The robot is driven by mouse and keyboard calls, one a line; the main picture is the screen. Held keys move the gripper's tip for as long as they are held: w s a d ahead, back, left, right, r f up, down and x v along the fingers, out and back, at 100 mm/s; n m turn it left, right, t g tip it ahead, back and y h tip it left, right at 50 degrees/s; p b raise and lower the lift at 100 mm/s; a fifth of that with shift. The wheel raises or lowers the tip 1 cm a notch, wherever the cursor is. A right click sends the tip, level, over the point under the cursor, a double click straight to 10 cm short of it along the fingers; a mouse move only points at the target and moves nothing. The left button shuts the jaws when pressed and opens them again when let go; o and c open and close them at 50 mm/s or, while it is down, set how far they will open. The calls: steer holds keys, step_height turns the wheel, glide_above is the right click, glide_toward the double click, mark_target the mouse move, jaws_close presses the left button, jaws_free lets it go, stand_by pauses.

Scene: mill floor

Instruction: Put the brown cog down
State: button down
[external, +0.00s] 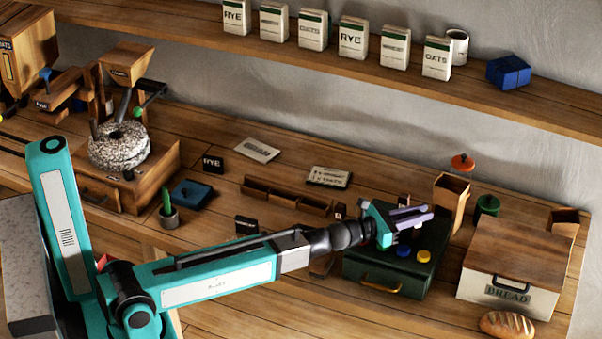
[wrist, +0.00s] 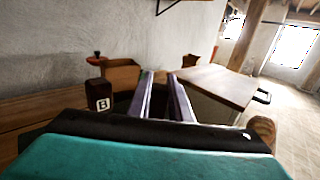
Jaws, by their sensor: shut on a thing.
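My gripper (external: 426,213) is stretched out over the dark green box (external: 372,270) at the right of the bench, with its two pale fingers close together. In the wrist view the gripper (wrist: 160,78) shows the fingers as long, narrow bars pointing away from the camera. A blue round piece (external: 403,250) and a yellow round piece (external: 423,256) sit on top of the green box, below the fingers.
The bread box (external: 508,294) and a loaf (external: 506,324) stand to the right. An open wooden holder (external: 450,202) and a green pot (external: 487,205) are behind the gripper. A slotted wooden rack (external: 285,195) lies to the left. A dark block marked B (wrist: 100,95) stands left in the wrist view.

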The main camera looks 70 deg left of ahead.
steer(key=shift+f, duration=0.1)
steer(key=c, duration=1.6)
jaws_free()
steer(key=shift+s+b, duration=0.4)
steer(key=shift+s, duration=2.25)
steer(key=shift+w+r+p, duration=0.15)
steer(key=shift+r+p, duration=2.1)
steer(key=shift+r, duration=1.4)
